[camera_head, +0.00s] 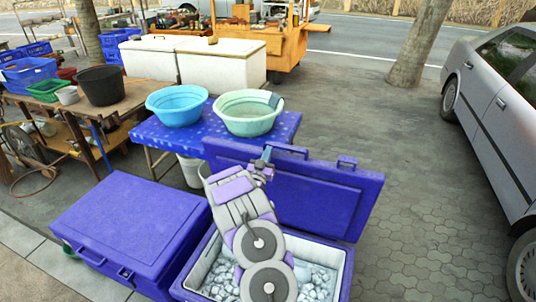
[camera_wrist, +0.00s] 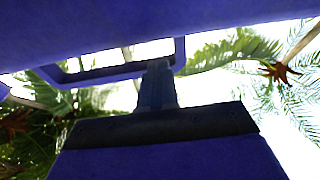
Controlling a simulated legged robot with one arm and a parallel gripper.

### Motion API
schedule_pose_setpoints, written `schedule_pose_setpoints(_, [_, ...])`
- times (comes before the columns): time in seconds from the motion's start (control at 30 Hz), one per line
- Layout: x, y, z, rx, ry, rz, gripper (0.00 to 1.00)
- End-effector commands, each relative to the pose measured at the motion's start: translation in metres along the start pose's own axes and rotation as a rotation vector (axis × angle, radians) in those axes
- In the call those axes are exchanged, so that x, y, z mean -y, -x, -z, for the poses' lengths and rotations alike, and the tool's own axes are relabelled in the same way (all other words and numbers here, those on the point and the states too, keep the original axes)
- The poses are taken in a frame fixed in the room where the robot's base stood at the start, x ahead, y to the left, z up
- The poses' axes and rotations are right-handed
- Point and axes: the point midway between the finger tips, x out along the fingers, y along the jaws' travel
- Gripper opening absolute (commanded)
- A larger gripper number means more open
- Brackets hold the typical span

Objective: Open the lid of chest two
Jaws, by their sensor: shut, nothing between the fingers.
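Two blue chests stand side by side in the head view. The right chest (camera_head: 346,270) is open, with its lid (camera_head: 322,200) raised and leaning back, and pale ice-like lumps show inside. The left chest (camera_head: 130,225) is closed, its lid flat. My gripper (camera_head: 263,163) is shut and empty by the raised lid's upper edge, at its left part. In the wrist view the gripper's shut fingers (camera_wrist: 156,85) overlap a blue handle loop (camera_wrist: 105,74) below a broad blue surface (camera_wrist: 150,22). I cannot tell whether they touch it. My arm hides part of the open chest.
A blue-topped table (camera_head: 206,137) with a blue basin (camera_head: 177,106) and a pale green basin (camera_head: 247,114) stands behind the chests. A wooden bench (camera_head: 130,98) is at left. A silver car (camera_head: 490,115) is at right. Paving between lid and car is clear.

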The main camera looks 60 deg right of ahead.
Motion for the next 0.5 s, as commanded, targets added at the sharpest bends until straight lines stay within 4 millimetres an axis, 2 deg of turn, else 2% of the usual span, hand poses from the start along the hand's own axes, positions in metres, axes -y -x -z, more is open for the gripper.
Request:
schedule_pose_setpoints(0.17, [0.001,-0.01,-0.001,0.03,-0.004,-0.006,0.0])
schedule_pose_setpoints(0.5, [0.003,-0.066,-0.017,0.218,-0.011,-0.007,0.0])
